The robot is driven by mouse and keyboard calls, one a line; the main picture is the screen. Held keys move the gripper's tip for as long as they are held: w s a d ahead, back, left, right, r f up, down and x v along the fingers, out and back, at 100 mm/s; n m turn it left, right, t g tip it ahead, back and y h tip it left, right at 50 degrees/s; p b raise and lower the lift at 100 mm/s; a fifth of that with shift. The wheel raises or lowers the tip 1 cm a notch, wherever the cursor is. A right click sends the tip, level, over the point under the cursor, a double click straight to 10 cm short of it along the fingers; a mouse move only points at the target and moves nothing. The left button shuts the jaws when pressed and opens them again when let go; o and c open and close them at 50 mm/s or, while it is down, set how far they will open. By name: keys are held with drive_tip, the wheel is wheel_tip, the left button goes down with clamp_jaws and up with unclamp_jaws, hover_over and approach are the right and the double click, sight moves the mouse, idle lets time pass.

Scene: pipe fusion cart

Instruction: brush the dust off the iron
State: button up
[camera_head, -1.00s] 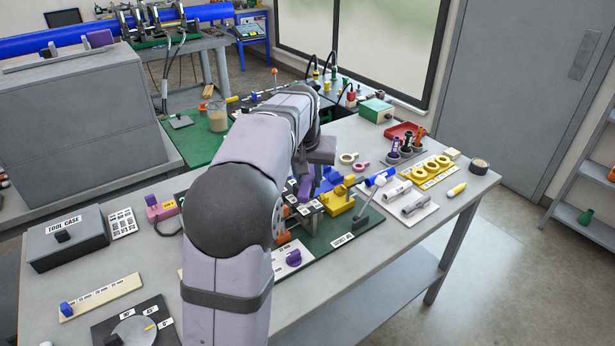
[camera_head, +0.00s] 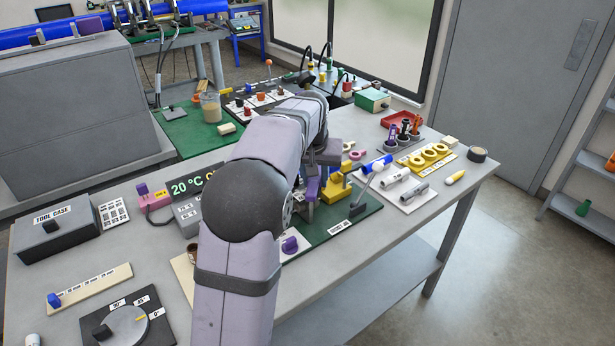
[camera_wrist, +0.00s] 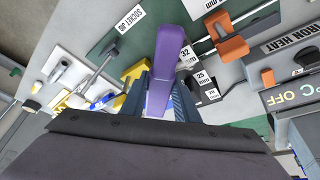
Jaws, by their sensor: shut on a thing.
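My gripper (camera_wrist: 165,98) is shut on a long purple piece (camera_wrist: 171,55), which reaches away from the fingers over the green mat. I cannot tell whether bristles are on it. In the head view my gripper (camera_head: 318,172) hangs over the mat, with a purple part (camera_head: 312,189) below it. In the wrist view, dark blocks labelled 32 and 25 mm (camera_wrist: 205,86) stand just right of the purple piece and look like part of the iron. An orange block (camera_wrist: 232,49) lies beyond them. My arm hides much of the iron in the head view, and dust cannot be made out.
A yellow stand (camera_head: 337,192) and a grey-headed tool (camera_head: 358,209) are close right of my gripper. A white board with grey fittings (camera_head: 405,198) lies farther right. The temperature display (camera_head: 188,187) is left of my arm. The table's front right is bare.

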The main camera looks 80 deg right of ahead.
drive_tip(key=shift+s+d+f, duration=0.15)
drive_tip(key=shift+s+d, duration=0.25)
drive_tip(key=shift+s, duration=0.05)
drive_tip(key=shift+w+a+b, duration=1.3)
drive_tip(key=shift+w+a, duration=0.3)
drive_tip(key=shift+w, duration=0.05)
wheel_tip(320, 180, up, 3)
drive_tip(key=shift+r+p, duration=0.1)
drive_tip(key=shift+p, duration=0.9)
wheel_tip(320, 180, up, 5)
drive_tip(key=p, duration=0.5)
drive_tip(key=shift+r, duration=0.2)
